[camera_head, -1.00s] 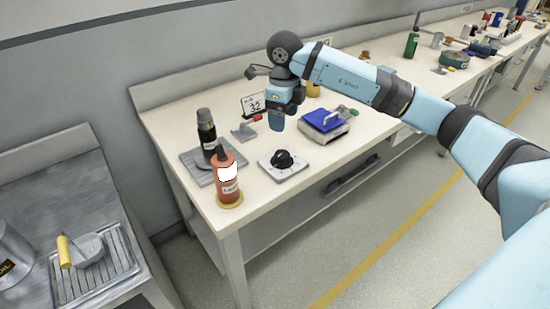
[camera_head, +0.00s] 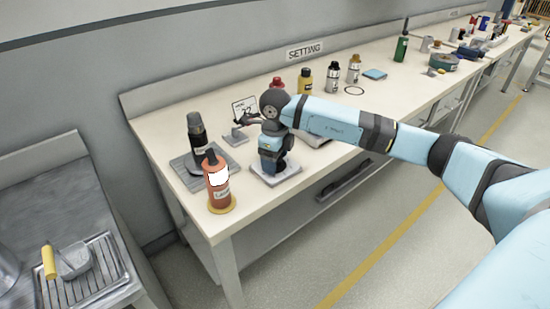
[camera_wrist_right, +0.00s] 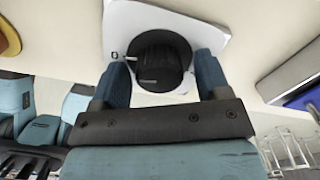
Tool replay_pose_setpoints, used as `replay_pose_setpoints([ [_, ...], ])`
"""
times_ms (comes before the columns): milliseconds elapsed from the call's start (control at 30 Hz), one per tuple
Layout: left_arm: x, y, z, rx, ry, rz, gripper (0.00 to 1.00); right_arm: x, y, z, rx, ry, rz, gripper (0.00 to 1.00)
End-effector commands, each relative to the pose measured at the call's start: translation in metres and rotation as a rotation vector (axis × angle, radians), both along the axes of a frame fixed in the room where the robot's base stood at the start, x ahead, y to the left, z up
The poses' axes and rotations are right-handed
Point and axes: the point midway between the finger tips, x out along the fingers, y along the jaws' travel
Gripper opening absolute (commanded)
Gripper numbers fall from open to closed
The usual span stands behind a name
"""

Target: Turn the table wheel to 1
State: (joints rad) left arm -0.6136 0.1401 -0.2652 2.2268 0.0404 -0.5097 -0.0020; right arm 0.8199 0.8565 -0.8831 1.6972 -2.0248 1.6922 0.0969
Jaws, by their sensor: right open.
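The table wheel is a black round knob (camera_wrist_right: 160,58) on a pale square plate (camera_wrist_right: 203,28), seen close up in the right wrist view. A pale mark shows on the plate at the knob's edge. In the head view the plate (camera_head: 288,184) lies near the table's front edge, and my gripper hides the knob. My right gripper (camera_head: 271,169) points down over the plate. Its blue open fingers stand on either side of the knob in the right wrist view (camera_wrist_right: 163,76); I cannot tell whether they touch it. My left gripper is not in view.
An orange bottle (camera_head: 219,184) and a dark bottle (camera_head: 197,139) on a grey tray (camera_head: 182,166) stand left of the gripper. A small numbered sign (camera_head: 244,108) stands behind. A blue-topped device (camera_wrist_right: 303,97) lies close by. More bottles line the table's back.

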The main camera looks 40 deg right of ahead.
Motion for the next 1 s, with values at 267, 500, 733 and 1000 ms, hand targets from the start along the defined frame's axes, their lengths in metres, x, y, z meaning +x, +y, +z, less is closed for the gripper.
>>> replay_pose_setpoints([
  [267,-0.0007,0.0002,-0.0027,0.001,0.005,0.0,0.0,-0.0001,0.0001,0.0002,0.0,0.0,0.0,0.21],
  [500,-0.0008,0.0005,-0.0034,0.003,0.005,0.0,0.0,0.0001,-0.0001,0.0003,0.0,0.0,0.014,0.2],
  [733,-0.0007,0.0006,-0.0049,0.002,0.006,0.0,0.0,0.0,-0.0004,-0.0002,-0.001,0.0,0.104,0.2],
  [1000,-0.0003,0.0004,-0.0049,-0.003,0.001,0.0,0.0,0.0004,-0.0008,-0.0001,-0.002,0.0,0.308,0.2],
])
